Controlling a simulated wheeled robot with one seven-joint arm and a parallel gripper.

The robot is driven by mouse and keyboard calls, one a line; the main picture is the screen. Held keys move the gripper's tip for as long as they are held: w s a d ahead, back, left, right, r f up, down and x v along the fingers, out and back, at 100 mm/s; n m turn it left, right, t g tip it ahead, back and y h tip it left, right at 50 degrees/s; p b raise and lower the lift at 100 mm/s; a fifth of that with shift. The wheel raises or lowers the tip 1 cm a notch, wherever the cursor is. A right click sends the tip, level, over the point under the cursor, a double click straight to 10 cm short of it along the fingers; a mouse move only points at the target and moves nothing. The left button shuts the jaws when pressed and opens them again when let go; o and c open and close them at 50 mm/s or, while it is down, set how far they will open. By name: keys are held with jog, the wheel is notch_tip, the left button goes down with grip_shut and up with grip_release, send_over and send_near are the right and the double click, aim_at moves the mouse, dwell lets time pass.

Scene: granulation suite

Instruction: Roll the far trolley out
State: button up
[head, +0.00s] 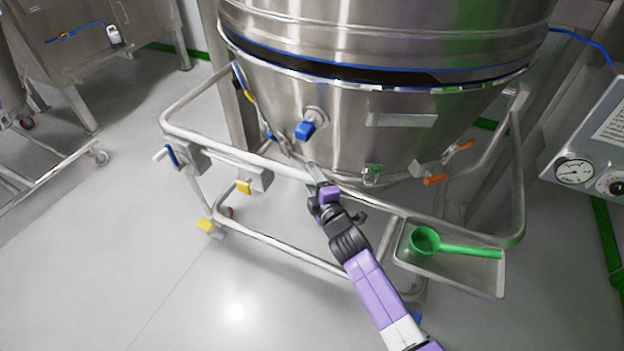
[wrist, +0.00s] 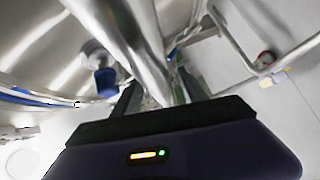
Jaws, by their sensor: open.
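A tubular steel trolley (head: 280,247) stands in front of me and carries a large steel bowl (head: 345,130) with a conical base. Yellow-pedalled casters (head: 210,226) show at the trolley's left leg. A second low trolley frame (head: 45,178) stands at the left. The pictures do not settle which trolley is the far one.
A side tray (head: 450,270) with a green scoop (head: 425,241) hangs at the trolley's right. A blue valve knob (head: 305,130) and orange-handled clamp (head: 436,179) stick out from the bowl. A gauge panel (head: 590,150) is at the right. Floor (head: 130,250) at front left is clear.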

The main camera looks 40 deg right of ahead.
jog(key=shift+w, duration=0.1)
grip_shut()
jog(key=shift+f, duration=0.1)
dwell(1.3)
